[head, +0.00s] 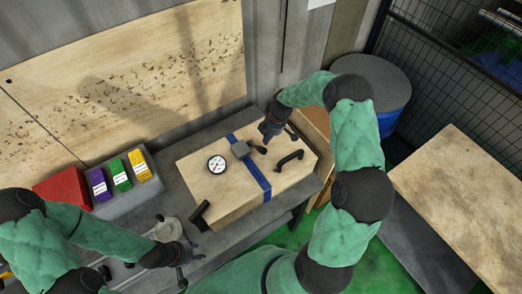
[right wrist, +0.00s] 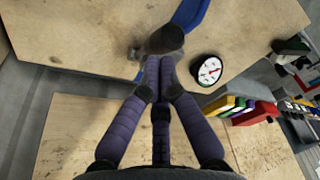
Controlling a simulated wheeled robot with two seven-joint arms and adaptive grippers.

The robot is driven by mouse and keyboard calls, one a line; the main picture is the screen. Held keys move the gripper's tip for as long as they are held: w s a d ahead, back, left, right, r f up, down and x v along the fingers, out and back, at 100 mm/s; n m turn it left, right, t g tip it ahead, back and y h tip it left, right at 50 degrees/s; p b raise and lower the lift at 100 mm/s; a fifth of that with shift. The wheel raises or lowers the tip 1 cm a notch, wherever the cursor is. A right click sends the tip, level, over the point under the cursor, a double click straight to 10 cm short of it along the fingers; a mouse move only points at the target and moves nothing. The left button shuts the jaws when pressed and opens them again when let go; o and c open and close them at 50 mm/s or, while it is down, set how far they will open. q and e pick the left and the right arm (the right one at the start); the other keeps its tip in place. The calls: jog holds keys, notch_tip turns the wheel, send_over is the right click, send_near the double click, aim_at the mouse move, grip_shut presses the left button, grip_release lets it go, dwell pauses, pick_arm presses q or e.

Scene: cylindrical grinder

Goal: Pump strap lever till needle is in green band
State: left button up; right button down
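A wooden crate (head: 225,200) stands on the bench with a blue strap (head: 257,178) across it. The grey strap ratchet (head: 240,148) with its dark lever (head: 258,148) sits on the strap. A round white gauge (head: 217,164) lies to its left; it also shows in the right wrist view (right wrist: 207,70), its needle too small to read against any green band. My right gripper (head: 282,136) is above the crate beside the lever. In the right wrist view its fingers (right wrist: 160,62) meet, with the dark lever end (right wrist: 165,40) just beyond. My left gripper (head: 191,262) is open and empty over the bench, left of the crate.
Purple, green and yellow boxes (head: 121,174) and a red bin (head: 62,188) stand left. A blue drum (head: 389,122) and a wooden-topped table (head: 460,200) are right.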

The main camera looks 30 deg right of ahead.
aim_at(264, 150)
jog(key=shift+b+x, duration=0.6)
jog(key=shift+x, duration=1.65)
notch_tip(264, 150, down, 4)
jog(key=b, duration=0.4)
jog(key=shift+r+p, duration=0.3)
jog(key=shift+p, duration=0.05)
jog(key=shift+s+d+r+b, duration=0.15)
jog(key=shift+s+d, duration=0.1)
jog(key=shift+d, duration=0.2)
jog(key=shift+s+d+r+b, duration=0.1)
jog(key=shift+s+d+r, duration=0.1)
jog(key=shift+d, duration=0.3)
jog(key=shift+s+d+r+b, duration=0.15)
jog(key=shift+s+d, duration=0.1)
jog(key=shift+d, duration=0.2)
jog(key=shift+r, duration=0.1)
